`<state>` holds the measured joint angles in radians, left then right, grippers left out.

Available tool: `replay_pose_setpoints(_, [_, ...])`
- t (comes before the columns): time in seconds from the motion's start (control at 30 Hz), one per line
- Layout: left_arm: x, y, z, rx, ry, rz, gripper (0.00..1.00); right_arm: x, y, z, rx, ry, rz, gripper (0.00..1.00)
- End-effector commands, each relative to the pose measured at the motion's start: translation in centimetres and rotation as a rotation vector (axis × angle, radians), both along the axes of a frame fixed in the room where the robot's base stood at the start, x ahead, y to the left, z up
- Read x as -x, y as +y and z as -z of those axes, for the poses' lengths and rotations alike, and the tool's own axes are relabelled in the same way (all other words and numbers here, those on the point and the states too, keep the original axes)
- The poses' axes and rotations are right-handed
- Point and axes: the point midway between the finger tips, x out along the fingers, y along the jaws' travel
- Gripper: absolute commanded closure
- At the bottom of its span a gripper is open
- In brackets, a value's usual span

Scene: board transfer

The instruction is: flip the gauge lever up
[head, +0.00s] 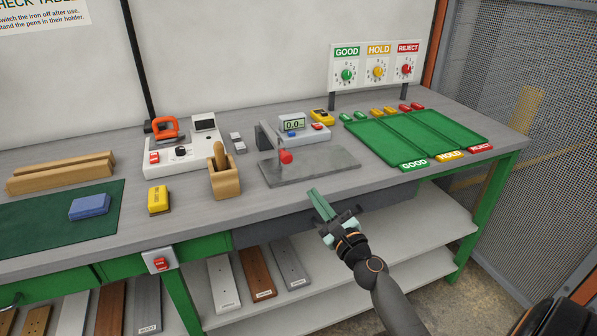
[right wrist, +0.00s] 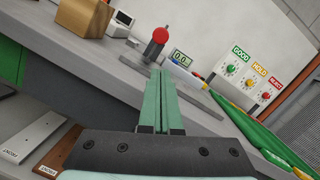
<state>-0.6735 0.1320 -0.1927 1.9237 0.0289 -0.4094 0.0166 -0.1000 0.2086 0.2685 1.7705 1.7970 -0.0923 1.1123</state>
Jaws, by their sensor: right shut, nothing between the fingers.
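The gauge stands on a grey slab (head: 325,165) near the bench's front edge, with a grey upright post (head: 264,138). Its lever ends in a red knob (head: 285,157), low over the slab on the front side. The red knob (right wrist: 160,34) also shows in the right wrist view, beyond the fingertips. A digital readout (head: 292,124) stands behind the slab. My right gripper (head: 313,193) is shut and empty, in front of the bench edge and apart from the knob. Its green fingers (right wrist: 160,73) lie together in the right wrist view. My left gripper is not in view.
A wooden pen holder (head: 224,180) and a yellow block (head: 158,200) stand left of the gauge. Green sorting trays (head: 372,147) lie right of it, below a sign with three dials (head: 376,71). A lower shelf (head: 400,262) holds several boards at its left.

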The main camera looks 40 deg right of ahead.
Motion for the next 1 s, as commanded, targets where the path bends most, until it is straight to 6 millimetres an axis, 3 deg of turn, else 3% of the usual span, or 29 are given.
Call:
replay_pose_setpoints(0.33, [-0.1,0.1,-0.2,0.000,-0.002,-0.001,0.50,-1.0,-0.1,-0.3,0.000,-0.002,-0.001,1.00])
replay_pose_setpoints(0.7, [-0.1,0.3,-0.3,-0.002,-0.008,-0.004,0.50,-6.8,-0.9,-1.1,0.000,-0.002,0.000,1.00])
replay_pose_setpoints(1.0, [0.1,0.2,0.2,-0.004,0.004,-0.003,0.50,-9.6,-1.2,-1.5,0.000,-0.001,0.000,1.00])
